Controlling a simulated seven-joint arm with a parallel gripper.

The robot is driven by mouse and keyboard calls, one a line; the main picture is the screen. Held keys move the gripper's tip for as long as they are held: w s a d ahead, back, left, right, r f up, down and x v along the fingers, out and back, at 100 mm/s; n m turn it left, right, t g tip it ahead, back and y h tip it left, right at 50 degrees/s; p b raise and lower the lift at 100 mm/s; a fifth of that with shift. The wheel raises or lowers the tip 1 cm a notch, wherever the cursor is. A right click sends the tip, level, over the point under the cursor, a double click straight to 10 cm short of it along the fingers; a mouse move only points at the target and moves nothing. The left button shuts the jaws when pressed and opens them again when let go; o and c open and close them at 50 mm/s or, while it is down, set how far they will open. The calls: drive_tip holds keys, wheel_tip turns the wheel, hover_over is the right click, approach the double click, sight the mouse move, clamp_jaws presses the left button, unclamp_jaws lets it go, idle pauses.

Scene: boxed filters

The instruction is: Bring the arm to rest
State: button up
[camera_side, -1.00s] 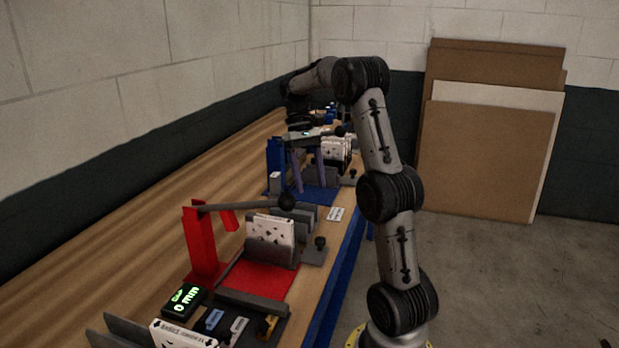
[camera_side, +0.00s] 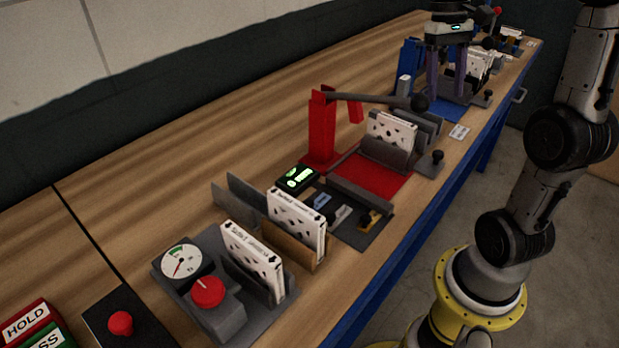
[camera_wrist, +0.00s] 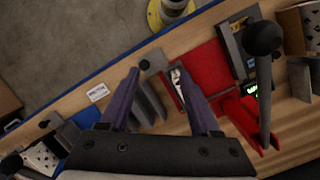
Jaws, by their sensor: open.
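My gripper (camera_side: 447,82) hangs with its purple fingers pointing down over the blue fixture (camera_side: 407,65) toward the far end of the bench. In the wrist view my gripper (camera_wrist: 154,72) has its two fingers spread apart, with nothing held between them. Past the right finger lies the red fixture (camera_wrist: 208,66) with its grey plates. The rest of my arm stands at the right in the side view, off the bench edge.
The red fixture (camera_side: 322,130) holds a white boxed filter (camera_side: 391,131), below a lever with a black ball. Nearer are two more boxed filters (camera_side: 297,222) (camera_side: 252,262), a dial gauge (camera_side: 181,262) and a red button (camera_side: 121,323). The bench's back left is bare.

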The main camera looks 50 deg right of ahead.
drive_tip(key=s+a+f+n+t, duration=0.2)
drive_tip(key=a+n+t, duration=0.1)
drive_tip(key=a, duration=0.6)
drive_tip(key=s+a+f+n+t, duration=0.2)
drive_tip(key=s+a+n+t, duration=0.1)
drive_tip(key=a, duration=0.6)
drive_tip(key=shift+s+n+t+h, duration=0.4)
drive_tip(key=shift+n+t, duration=0.1)
drive_tip(key=shift+t, duration=0.5)
drive_tip(key=shift+a, duration=0.1)
